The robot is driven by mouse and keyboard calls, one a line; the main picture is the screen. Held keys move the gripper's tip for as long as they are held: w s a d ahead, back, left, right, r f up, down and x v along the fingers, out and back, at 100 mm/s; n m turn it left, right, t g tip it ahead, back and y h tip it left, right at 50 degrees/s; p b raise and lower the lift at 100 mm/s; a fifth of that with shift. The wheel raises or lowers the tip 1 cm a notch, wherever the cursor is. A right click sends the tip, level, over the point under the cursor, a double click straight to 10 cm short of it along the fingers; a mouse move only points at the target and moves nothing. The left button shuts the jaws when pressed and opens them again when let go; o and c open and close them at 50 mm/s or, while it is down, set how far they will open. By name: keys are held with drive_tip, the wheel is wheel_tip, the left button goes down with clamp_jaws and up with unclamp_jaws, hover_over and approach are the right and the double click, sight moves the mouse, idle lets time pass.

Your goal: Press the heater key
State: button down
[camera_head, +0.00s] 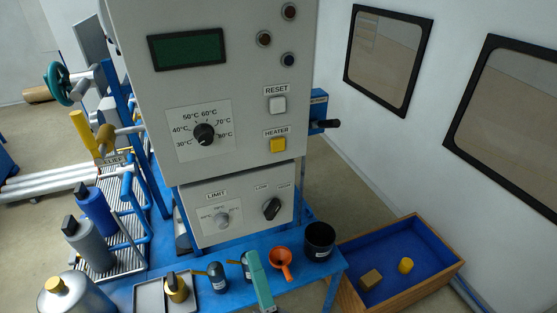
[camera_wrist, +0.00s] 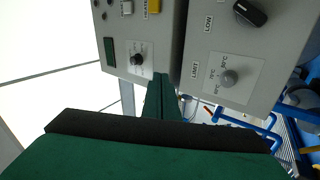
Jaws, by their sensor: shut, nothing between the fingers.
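The heater key (camera_head: 278,145) is a yellow square button under the HEATER label, on the right side of the grey control panel. It also shows at the top edge of the wrist view (camera_wrist: 153,6). My gripper (camera_head: 253,256) is green and shut, with nothing between its fingers. In the head view it is low in the picture, below the panel and well below the key. In the wrist view its closed fingers (camera_wrist: 163,80) point toward the panel, apart from the key. Whether the tips touch anything cannot be told.
A white reset key (camera_head: 277,105) sits just above the heater key. A temperature dial (camera_head: 205,134) is to its left; a limit box with a knob (camera_head: 222,219) and a black switch (camera_head: 271,208) is below. An orange funnel (camera_head: 281,262) and black cup (camera_head: 319,240) stand on the blue shelf.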

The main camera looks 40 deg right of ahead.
drive_tip(key=w+d+r+n+t+y, duration=0.1)
drive_tip(key=w+d+r+n+t, duration=0.1)
drive_tip(key=d+r+n, duration=1)
wheel_tip(320, 180, up, 2)
drive_tip(key=shift+d+r+n+t, duration=0.2)
drive_tip(key=shift+d+n+t, duration=0.2)
drive_tip(key=shift+d, duration=0.4)
drive_tip(key=shift+w, duration=0.15)
approach(278, 140)
drive_tip(key=shift+w+d+r, duration=0.1)
drive_tip(key=shift+w+r, duration=0.25)
drive_tip(key=shift+r, duration=0.35)
drive_tip(key=shift+w+a+r, duration=0.1)
drive_tip(key=shift+w+r, duration=0.25)
drive_tip(key=shift+r, duration=0.35)
drive_tip(key=shift+w+d+r, duration=0.1)
drive_tip(key=shift+w+r, duration=0.25)
drive_tip(key=shift+r, duration=0.35)
drive_tip(key=shift+w, duration=0.15)
drive_tip(key=shift+w+d, duration=0.1)
drive_tip(key=shift+w, duration=0.15)
drive_tip(key=shift+w+d, duration=0.1)
drive_tip(key=shift+w, duration=0.3)
drive_tip(key=shift+s, duration=0.15)
idle(0.3)
drive_tip(key=shift+s+a, duration=0.2)
drive_tip(key=shift+s, duration=0.45)
